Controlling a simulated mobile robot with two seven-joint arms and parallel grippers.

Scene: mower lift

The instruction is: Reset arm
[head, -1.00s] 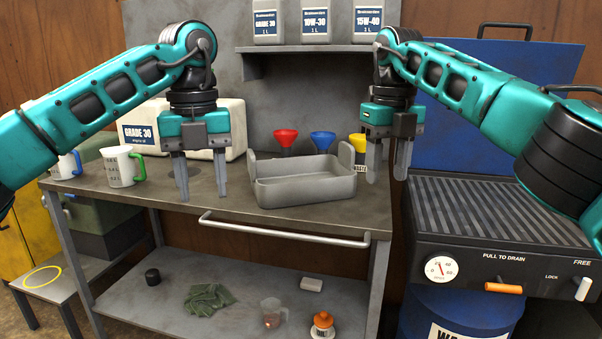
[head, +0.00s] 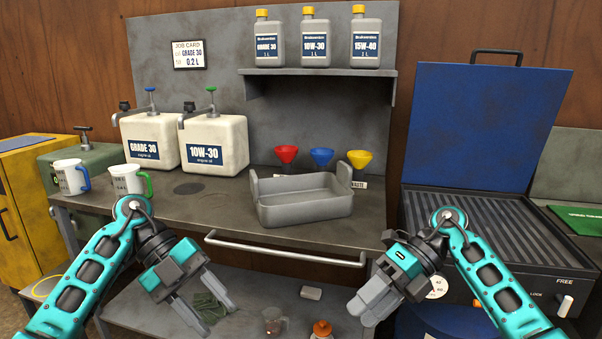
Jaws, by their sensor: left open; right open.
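My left gripper (head: 194,314) is open and empty. It hangs low at the lower left, in front of the bench's front edge, over the view of the lower shelf. My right gripper (head: 372,304) is open and empty at the lower right, in front of the bench's right leg, with its fingers pointing down and left. Both arms are bent, with elbows low at the sides. Neither gripper touches anything that I can see.
The workbench (head: 215,211) carries a grey tray (head: 305,208), two white jugs (head: 215,146), two cups (head: 128,181) and red, blue and yellow funnels (head: 321,157). A bar handle (head: 285,250) runs along its front.

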